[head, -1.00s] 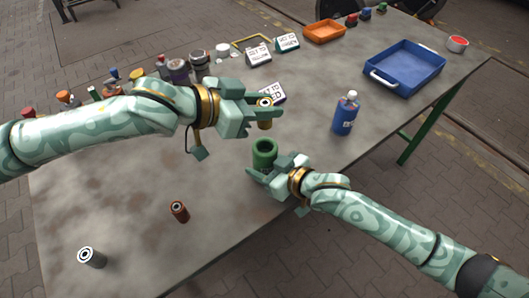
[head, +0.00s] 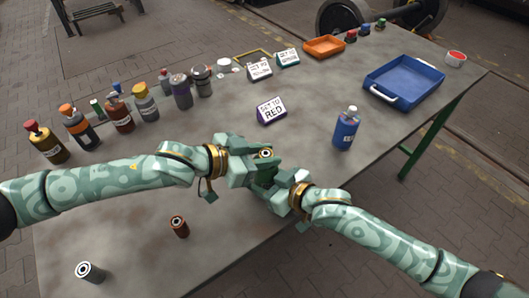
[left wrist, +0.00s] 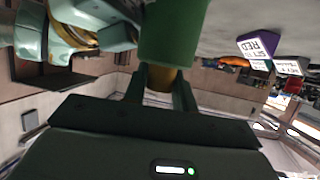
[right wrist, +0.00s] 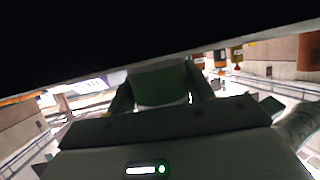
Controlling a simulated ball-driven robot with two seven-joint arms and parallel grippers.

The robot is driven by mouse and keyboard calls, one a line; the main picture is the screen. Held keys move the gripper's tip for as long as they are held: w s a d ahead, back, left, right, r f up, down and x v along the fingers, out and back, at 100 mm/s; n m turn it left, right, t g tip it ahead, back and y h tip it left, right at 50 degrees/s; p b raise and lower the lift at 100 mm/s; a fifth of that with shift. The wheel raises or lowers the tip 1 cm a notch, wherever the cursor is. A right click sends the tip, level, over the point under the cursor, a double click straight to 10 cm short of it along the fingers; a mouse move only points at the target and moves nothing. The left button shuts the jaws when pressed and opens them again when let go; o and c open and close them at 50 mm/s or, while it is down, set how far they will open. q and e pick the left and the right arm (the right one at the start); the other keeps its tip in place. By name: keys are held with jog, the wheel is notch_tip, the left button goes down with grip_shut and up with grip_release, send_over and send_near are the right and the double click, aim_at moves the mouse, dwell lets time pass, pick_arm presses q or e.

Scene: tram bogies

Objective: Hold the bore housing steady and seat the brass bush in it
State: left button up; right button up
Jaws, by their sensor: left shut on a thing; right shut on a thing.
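The green bore housing (head: 264,176) stands near the table's front edge, mostly hidden by my grippers in the head view. My right gripper (head: 272,184) is shut on it; the right wrist view shows the housing (right wrist: 160,86) between the fingers. My left gripper (head: 263,157) is shut on the brass bush (head: 266,153), upright right over the housing. In the left wrist view the brass bush (left wrist: 160,86) sits between the fingers and meets the end of the housing (left wrist: 172,35). How far it is inside the bore is hidden.
A SET TO RED sign (head: 271,110) stands behind my grippers. A blue bottle (head: 346,129) and a blue tray (head: 404,80) are to the right. A brown cylinder (head: 179,227) and a grey one (head: 90,271) stand at front left. Several bottles line the back left.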

pick_arm(q)
jog(key=shift+f, duration=0.25)
jog(key=o, duration=1)
jog(key=shift+s+f, duration=0.1)
jog(key=shift+f, duration=0.1)
jog(key=shift+r, duration=0.25)
jog(key=v, duration=1.2)
jog(key=shift+r, duration=0.2)
pick_arm(e)
jog(key=shift+s+f, duration=0.1)
jog(key=o, duration=1.1)
